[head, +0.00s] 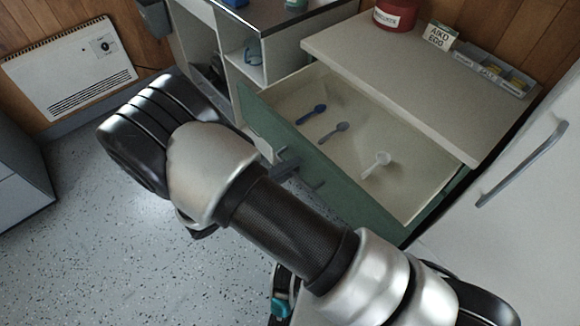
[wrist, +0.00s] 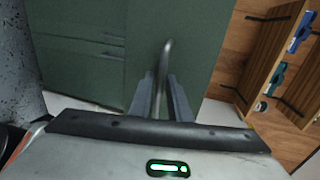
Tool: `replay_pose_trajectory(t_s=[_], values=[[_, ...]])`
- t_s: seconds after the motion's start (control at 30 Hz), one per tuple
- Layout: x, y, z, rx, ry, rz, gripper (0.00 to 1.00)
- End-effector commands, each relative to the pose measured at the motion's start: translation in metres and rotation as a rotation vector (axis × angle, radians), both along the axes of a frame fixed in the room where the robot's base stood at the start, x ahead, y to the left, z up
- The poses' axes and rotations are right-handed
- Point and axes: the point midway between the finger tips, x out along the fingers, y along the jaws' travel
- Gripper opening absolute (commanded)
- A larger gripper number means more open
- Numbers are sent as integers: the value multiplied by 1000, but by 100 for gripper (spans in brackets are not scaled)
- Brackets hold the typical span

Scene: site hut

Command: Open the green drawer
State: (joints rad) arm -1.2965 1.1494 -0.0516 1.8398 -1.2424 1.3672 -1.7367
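The green drawer (head: 352,205) is pulled well out from under the pale worktop. Its inside (head: 345,108) shows, with a dark blue spoon (head: 313,114), a grey spoon (head: 334,131) and a white spoon (head: 377,163) lying in it. In the wrist view the green front (wrist: 185,45) fills the middle. A curved metal handle (wrist: 166,60) runs between the two fingers of my gripper (wrist: 160,98), which sit close on either side of it.
The worktop (head: 410,75) above carries a red tin (head: 395,14), a small sign (head: 440,36) and a divided tray (head: 495,72). A white door with a long handle (head: 522,165) stands at the right. A wall heater (head: 70,65) is at the left. Speckled floor (head: 95,220) is clear at lower left.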

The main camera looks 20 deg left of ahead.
Motion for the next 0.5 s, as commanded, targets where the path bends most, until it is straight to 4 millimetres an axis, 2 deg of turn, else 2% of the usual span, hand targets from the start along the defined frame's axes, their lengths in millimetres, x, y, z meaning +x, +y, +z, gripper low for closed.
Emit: replay_pose_trajectory(t_s=[0.33, 0.5], values=[[-3, 3, 1, 2, 0, 2, 16], [-22, 16, 6, 3, 0, 4, 16]])
